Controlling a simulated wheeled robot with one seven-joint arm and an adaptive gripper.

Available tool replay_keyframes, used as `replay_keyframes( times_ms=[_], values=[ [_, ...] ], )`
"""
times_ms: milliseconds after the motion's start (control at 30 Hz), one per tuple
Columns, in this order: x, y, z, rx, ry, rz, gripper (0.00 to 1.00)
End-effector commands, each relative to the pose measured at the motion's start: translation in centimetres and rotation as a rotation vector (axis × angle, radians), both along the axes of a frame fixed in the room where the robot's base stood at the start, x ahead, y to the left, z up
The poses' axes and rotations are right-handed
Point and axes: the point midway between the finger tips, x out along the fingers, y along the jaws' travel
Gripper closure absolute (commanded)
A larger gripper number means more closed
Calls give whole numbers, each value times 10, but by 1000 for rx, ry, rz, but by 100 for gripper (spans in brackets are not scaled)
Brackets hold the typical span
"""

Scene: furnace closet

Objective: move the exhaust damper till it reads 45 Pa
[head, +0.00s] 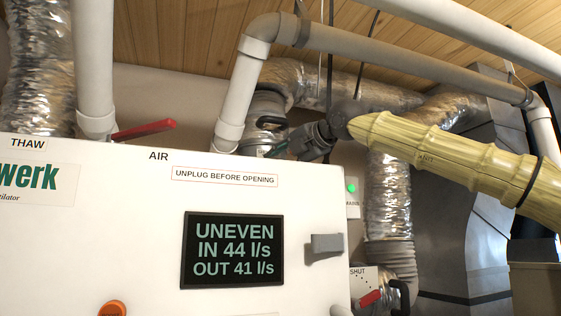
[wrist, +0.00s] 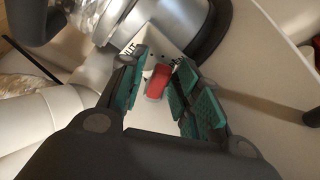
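In the wrist view a short red damper handle (wrist: 157,82) stands on a white plate (wrist: 160,52) with partly hidden lettering ending in "UT", beside a silver duct. My gripper (wrist: 161,66) is open, with its green-padded fingers on either side of the handle and gaps visible. In the head view my gripper (head: 276,146) is behind the top edge of the white unit, and the handle there is hidden. The display (head: 233,250) reads "UNEVEN, IN 44 l/s, OUT 41 l/s"; no Pa value shows. No label tells me which damper is the exhaust one.
Another red handle (head: 370,298) sits on a plate marked SHUT at lower right. A red lever (head: 144,130) is near AIR on the white unit (head: 90,240). A white pipe (head: 240,95) and foil ducts (head: 390,200) crowd the space around my arm.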

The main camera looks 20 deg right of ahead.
Motion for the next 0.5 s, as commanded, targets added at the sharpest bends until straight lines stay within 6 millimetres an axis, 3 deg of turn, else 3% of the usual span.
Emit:
replay_keyframes(
  times_ms=[267, 500],
  values=[
    [-3, -1, -3, -3, 6, 0, 61],
    [-23, -10, 1, -1, 5, 0, 61]
  ],
)
